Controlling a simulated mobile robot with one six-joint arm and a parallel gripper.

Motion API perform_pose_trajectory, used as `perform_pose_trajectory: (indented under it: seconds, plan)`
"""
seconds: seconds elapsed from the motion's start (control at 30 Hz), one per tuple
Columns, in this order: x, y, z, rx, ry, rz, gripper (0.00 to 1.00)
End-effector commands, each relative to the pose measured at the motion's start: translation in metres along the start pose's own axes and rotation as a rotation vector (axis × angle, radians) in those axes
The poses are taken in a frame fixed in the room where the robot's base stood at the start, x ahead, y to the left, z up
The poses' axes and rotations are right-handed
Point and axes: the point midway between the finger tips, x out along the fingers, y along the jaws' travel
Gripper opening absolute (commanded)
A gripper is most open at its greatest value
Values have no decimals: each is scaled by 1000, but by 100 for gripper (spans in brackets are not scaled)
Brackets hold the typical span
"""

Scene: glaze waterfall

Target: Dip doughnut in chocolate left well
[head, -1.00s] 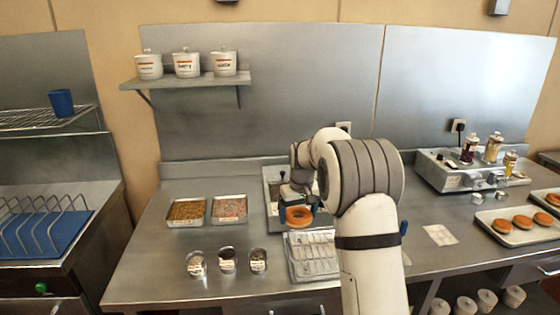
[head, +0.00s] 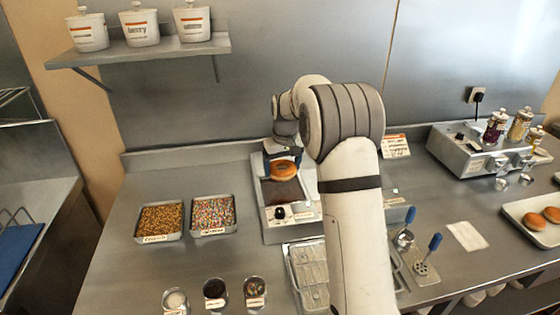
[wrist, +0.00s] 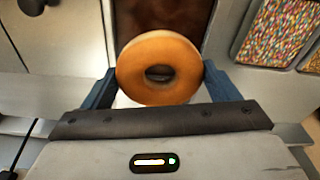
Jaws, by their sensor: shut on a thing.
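My gripper (head: 283,160) is shut on a golden-brown ring doughnut (head: 284,171), its blue fingers on either side of the ring. In the wrist view the doughnut (wrist: 131,70) faces the camera, and its visible surface looks plain. The left well (head: 282,193) of the steel warmer holds dark brown chocolate. In the head view the doughnut overlaps the well's far part. In the wrist view the dark chocolate (wrist: 190,18) shows beyond the doughnut. I cannot tell the height of the gap between them. My arm hides most of the well to the right.
Trays of nut bits (head: 160,220) and coloured sprinkles (head: 213,213) stand left of the warmer. Several small topping cups (head: 215,291) are in front. A wire rack (head: 309,273) lies before the warmer. Two blue-handled tools (head: 428,258) stand at the right.

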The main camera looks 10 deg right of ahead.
Motion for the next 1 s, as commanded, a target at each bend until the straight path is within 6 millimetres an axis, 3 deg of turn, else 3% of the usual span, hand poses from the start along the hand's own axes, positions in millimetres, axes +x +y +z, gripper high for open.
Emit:
perform_pose_trajectory:
  seconds: [1.0]
  plan:
    - [56,-1,6,-1,0,0,59]
